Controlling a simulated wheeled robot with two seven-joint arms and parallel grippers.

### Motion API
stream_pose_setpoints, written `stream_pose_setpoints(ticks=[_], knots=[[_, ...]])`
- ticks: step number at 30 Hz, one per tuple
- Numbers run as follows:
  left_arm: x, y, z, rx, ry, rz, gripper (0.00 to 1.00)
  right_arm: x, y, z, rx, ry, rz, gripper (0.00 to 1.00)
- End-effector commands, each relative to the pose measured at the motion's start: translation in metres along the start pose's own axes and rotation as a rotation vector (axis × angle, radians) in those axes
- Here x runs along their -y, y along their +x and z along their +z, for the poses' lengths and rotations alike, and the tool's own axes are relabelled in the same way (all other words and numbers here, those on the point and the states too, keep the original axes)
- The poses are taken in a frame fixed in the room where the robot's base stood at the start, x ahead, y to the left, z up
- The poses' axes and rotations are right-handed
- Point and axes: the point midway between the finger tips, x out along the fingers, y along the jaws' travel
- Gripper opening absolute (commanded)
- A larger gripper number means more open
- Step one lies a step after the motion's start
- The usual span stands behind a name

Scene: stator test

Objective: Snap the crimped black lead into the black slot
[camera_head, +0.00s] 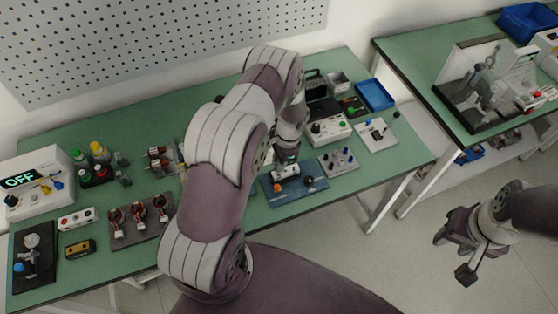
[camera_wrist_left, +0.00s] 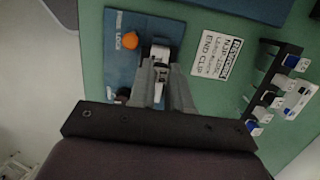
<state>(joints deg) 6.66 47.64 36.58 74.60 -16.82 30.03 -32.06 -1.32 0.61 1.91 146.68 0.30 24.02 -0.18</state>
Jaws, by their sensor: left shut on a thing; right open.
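My left gripper (camera_head: 287,157) reaches down over a blue fixture plate (camera_head: 310,186) on the green bench. In the left wrist view, the left gripper (camera_wrist_left: 160,62) is shut at a small white part (camera_wrist_left: 161,50) on the blue plate (camera_wrist_left: 118,74). The fingers hide most of what they hold. An orange knob (camera_wrist_left: 128,40) stands beside the fingers. I cannot make out the crimped black lead or the black slot in either view. My right gripper (camera_head: 464,248) is open and empty over the floor, away from the bench.
A sign about a lead under an end clip (camera_wrist_left: 217,52) lies beside the plate. A black rack (camera_wrist_left: 262,88) with several blue-and-white pieces stands to its right. A white box with knobs (camera_head: 330,130), a board with posts (camera_head: 338,160) and a blue tray (camera_head: 375,95) are nearby.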

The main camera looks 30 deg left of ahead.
Motion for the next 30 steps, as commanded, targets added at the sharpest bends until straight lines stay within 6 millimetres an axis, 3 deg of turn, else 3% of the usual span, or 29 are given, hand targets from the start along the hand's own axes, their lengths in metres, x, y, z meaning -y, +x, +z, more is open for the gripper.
stream_pose_setpoints(ticks=[18,30], knots=[[0.000,0.015,-0.003,0.000,0.000,0.000,0.00,0.000,0.014,0.002,0.000,0.000,0.000,0.43],[0.000,0.015,-0.003,0.000,0.000,0.000,0.00,0.000,0.013,0.002,0.000,0.000,0.000,0.43]])
